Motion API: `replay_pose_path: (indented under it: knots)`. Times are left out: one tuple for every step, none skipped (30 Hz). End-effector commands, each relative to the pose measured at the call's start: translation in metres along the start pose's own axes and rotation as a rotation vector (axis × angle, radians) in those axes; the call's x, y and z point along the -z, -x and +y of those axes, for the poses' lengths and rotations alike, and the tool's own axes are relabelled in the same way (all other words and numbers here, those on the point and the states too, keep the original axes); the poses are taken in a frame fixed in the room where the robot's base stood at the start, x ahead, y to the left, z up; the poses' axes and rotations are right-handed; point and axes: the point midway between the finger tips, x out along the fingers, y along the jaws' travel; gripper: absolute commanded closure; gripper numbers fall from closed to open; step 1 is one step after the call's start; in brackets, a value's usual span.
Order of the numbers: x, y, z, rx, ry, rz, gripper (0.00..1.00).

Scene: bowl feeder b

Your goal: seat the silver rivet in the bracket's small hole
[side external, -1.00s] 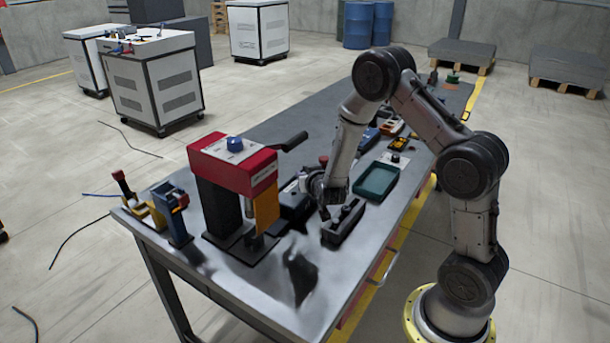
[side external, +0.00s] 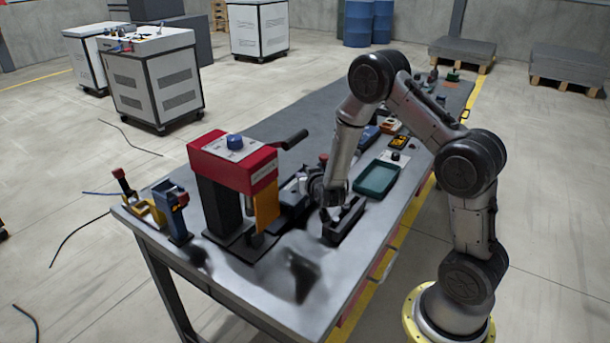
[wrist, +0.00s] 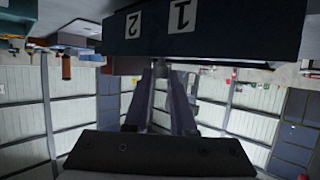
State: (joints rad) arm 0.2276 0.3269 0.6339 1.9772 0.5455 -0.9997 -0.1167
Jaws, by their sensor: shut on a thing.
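My gripper (side external: 332,212) is low over the bench, at the left end of a dark block (side external: 349,217) with an open top. The wrist view shows the two fingers (wrist: 162,72) close together, reaching to a dark blue block face (wrist: 220,38) marked 1 and 2. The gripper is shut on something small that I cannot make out. The silver rivet, the bracket and its small hole cannot be told apart in either view.
A red-topped press (side external: 233,163) with a lever stands left of my gripper. A green tray (side external: 377,179) lies to the right and behind. Small blue (side external: 172,212) and yellow fixtures stand at the left bench end. The front of the bench (side external: 325,262) is largely clear.

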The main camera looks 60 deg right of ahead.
Motion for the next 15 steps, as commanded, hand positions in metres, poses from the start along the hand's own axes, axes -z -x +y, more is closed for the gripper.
replay_pose_path:
  knots:
    - [-0.0009, -0.0005, -0.0001, 0.0, 0.0, 0.0, 1.0]
    - [-0.0014, -0.0007, -0.0001, 0.0, 0.0, 0.0, 1.0]
    - [-0.002, -0.0009, 0.0, 0.0, 0.001, 0.001, 1.0]
    - [-0.0026, -0.0011, 0.0, 0.0, 0.001, 0.001, 1.0]
    - [-0.0031, -0.0013, 0.0, 0.0, 0.001, 0.0, 1.0]
    - [-0.0039, -0.0016, 0.0, 0.0, 0.001, 0.0, 1.0]
    - [-0.0044, -0.0018, 0.0, 0.0, 0.001, 0.0, 1.0]
    - [-0.005, -0.002, 0.0, 0.0, 0.001, 0.0, 1.0]
    - [-0.0058, -0.0023, 0.0, 0.0, 0.001, 0.0, 1.0]
    - [-0.0063, -0.0025, 0.0, 0.0, 0.001, 0.0, 1.0]
    - [-0.0069, -0.0027, 0.0, 0.0, 0.001, 0.0, 1.0]
    - [-0.0076, -0.003, 0.0, 0.0, 0.001, -0.001, 1.0]
    - [-0.0081, -0.0032, 0.0, 0.0, 0.001, -0.001, 1.0]
    - [-0.0087, -0.0034, 0.0, 0.0, 0.001, -0.001, 1.0]
    - [-0.0093, -0.0036, 0.0, 0.0, 0.001, -0.001, 1.0]
